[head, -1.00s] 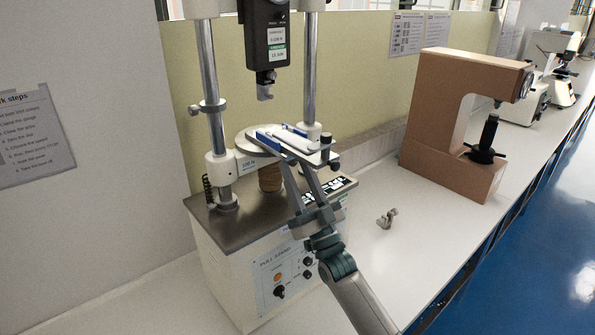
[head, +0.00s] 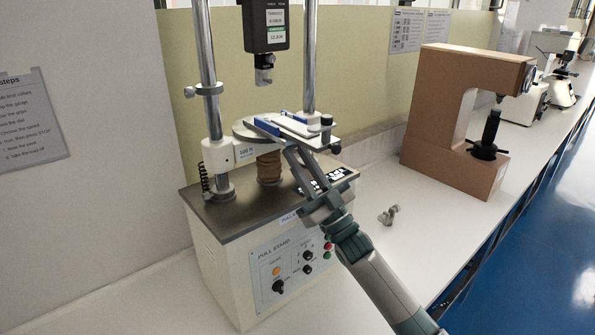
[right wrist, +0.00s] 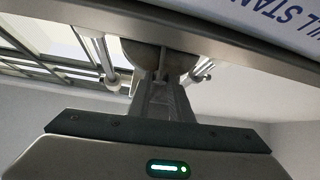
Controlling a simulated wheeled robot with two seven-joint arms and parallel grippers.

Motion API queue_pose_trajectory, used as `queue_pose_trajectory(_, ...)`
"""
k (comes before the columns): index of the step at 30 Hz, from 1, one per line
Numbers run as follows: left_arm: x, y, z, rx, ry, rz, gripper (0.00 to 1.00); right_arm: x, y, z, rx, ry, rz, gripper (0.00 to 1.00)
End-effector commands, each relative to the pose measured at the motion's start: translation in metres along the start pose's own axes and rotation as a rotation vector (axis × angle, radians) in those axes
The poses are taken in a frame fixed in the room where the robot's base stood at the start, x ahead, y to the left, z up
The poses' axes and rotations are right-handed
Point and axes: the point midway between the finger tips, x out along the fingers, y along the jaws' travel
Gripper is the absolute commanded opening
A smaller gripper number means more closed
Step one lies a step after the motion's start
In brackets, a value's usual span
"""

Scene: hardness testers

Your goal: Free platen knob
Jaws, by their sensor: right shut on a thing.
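The pull stand (head: 285,255) has a round metal platen (head: 245,130) above its base, with a flat white plate (head: 290,126) and blue strips on top. My right gripper (head: 298,152) reaches up from the front right to just under the platen's front edge. Its fingers are close together, shut on what seems to be the platen knob; the fingers and platen hide most of that knob. In the right wrist view my fingertips (right wrist: 160,80) meet at a thin grey part below the rounded underside. My left gripper is not in view.
A force gauge (head: 265,28) with a hook hangs above the platen between two steel columns (head: 207,80). A small metal fitting (head: 389,215) lies on the white bench to the right. A brown C-shaped tester (head: 440,120) stands beyond it. Bench around the fitting is clear.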

Motion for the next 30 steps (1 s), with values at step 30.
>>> queue_pose_trajectory(30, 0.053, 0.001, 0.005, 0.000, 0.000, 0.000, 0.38, 0.000, 0.006, 0.000, -0.255, -0.002, -0.256, 0.00)
